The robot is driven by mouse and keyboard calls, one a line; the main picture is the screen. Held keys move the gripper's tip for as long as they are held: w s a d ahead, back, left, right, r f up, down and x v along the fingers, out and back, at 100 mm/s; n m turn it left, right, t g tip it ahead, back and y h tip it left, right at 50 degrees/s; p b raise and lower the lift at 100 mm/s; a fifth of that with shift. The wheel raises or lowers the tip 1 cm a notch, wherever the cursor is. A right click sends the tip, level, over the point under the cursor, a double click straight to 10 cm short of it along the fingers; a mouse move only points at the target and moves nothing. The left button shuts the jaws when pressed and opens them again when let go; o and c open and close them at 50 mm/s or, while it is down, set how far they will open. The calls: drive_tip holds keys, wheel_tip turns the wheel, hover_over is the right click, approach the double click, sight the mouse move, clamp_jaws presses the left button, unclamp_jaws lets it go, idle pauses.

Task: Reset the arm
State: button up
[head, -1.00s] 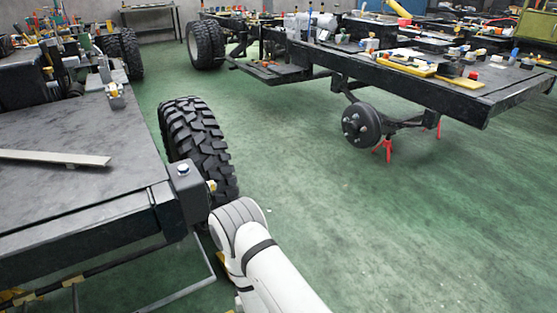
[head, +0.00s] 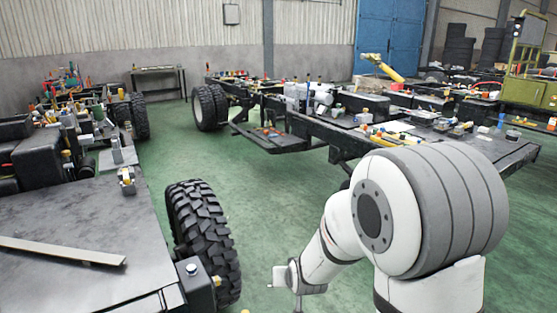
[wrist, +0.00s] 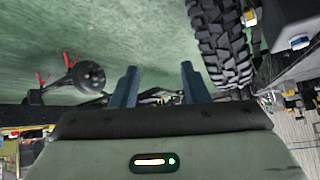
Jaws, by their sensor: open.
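My arm (head: 420,205) rises large on the right of the head view, with its white links bent and a big grey-banded joint near the camera. Its far end hangs near the floor, right of the left chassis's tyre. The gripper's fingers cannot be made out in the head view. In the wrist view my gripper (wrist: 160,85) shows two dark blue-grey fingers standing apart, with nothing between them. The wrist picture looks inverted, with the green floor at the top.
The left chassis deck (head: 80,230) carries a flat metal bar (head: 60,250). Its knobbly tyre (head: 203,240) stands close to my arm and shows in the wrist view (wrist: 220,40). A second chassis (head: 450,145) stands behind my arm. Green floor (head: 255,190) lies open between them.

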drive_tip(key=s+d+r+g+h+p, duration=0.1)
drive_tip(key=s+d+r+p, duration=0.4)
drive_tip(key=s+r, duration=0.7)
drive_tip(key=s+d+r+g+p, duration=0.4)
drive_tip(key=s+d+r+p, duration=0.2)
drive_tip(key=s+r, duration=0.6)
drive_tip(key=shift+d+r+m+g+h, duration=0.3)
drive_tip(key=shift+d+r+m+h, duration=0.1)
drive_tip(key=shift+d, duration=0.15)
drive_tip(key=shift+c, duration=0.5)
